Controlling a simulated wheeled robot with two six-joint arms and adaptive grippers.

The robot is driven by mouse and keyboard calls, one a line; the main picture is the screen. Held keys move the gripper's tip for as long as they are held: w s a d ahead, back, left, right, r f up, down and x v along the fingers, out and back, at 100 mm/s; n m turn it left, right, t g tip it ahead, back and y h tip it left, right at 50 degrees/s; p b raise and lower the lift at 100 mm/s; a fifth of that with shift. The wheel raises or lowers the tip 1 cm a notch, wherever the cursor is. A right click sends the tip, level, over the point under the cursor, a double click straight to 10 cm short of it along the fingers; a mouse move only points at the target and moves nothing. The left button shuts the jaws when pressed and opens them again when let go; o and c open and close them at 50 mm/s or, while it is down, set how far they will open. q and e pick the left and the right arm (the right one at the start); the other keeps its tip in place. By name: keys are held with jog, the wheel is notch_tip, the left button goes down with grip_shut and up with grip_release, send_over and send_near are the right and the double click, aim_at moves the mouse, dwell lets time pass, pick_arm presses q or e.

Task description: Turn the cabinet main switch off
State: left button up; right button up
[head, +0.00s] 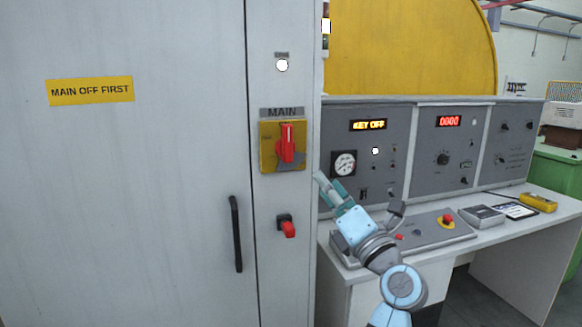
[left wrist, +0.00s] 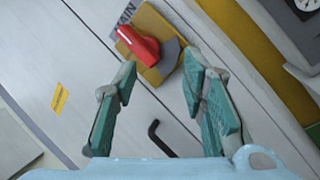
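The main switch (head: 287,143) is a red rotary handle on a yellow plate under the label MAIN, on the grey cabinet (head: 180,190). Its handle stands upright in the head view. In the left wrist view the red handle (left wrist: 138,45) shows beyond the fingertips, tilted in the picture. My left gripper (head: 324,184) is just right of the cabinet's edge, lower than the switch. In the left wrist view its two teal fingers (left wrist: 160,72) are apart with nothing between them, and they look clear of the handle. My right gripper is not in view.
A black door handle (head: 236,234) and a smaller red switch (head: 287,227) are on the cabinet below. A white lamp (head: 282,65) glows above the main switch. Right of the cabinet stands a control desk (head: 400,160) reading KEY OFF, with a red emergency button (head: 447,219).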

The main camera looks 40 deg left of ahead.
aim_at(289, 138)
pick_arm(q)
jog(key=s+r+n+h, duration=0.5)
jog(key=s+r+n, duration=0.2)
jog(key=r+n, duration=0.15)
jog(key=shift+m+t, duration=0.3)
jog(key=shift+m, duration=0.05)
jog(key=p+x, duration=0.2)
jog(key=x, duration=0.2)
jog(key=p+x, duration=0.3)
jog(key=x, duration=0.2)
jog(key=p+x, duration=0.3)
jog(key=x, duration=0.2)
jog(key=shift+w+d+f, duration=0.15)
jog(key=shift+w+f, duration=0.15)
grip_shut()
